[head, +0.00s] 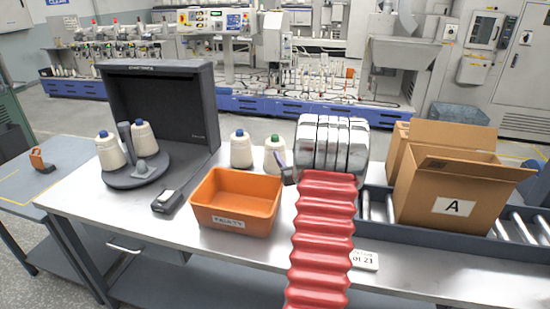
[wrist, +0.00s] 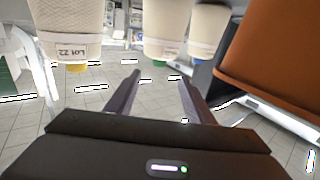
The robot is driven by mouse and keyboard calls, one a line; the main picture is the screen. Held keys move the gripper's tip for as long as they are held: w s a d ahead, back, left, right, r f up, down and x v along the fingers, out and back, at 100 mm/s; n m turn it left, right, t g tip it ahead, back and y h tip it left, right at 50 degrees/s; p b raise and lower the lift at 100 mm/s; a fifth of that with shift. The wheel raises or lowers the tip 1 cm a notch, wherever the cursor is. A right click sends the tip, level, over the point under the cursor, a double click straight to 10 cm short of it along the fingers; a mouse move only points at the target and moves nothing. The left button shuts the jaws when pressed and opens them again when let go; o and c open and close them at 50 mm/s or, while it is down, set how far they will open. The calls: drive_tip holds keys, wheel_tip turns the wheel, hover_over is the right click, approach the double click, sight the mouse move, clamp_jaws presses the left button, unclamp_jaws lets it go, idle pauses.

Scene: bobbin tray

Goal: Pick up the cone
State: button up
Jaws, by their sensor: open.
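Two cream cones stand behind the orange bin in the head view, one with a blue tip (head: 241,151) and one with a green tip (head: 275,157). The wrist view is upside down and shows the green-tipped cone (wrist: 166,30), the blue-tipped cone (wrist: 207,35) and a nearer yellow-tipped cone (wrist: 70,28) labelled LOT 22. The yellow-tipped one does not show in the head view. My gripper (wrist: 159,78) is open with nothing between its fingers. In the head view my arm hides most of it. Two more blue-tipped cones (head: 109,153) (head: 144,145) stand on the dark turntable (head: 122,180).
The orange bin (head: 228,221) marked FAULTS sits left of my arm; it also shows in the wrist view (wrist: 275,55). A dark upright panel (head: 165,105) stands behind the turntable. Carton A (head: 425,200) sits on the roller conveyor at right. A small handheld device (head: 166,201) lies on the table.

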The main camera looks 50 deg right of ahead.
sight(276, 140)
drive_tip(key=shift+w, duration=0.1)
drive_tip(key=shift+x, duration=4.25)
drive_tip(key=shift+w+d, duration=0.1)
drive_tip(key=shift+x, duration=2.4)
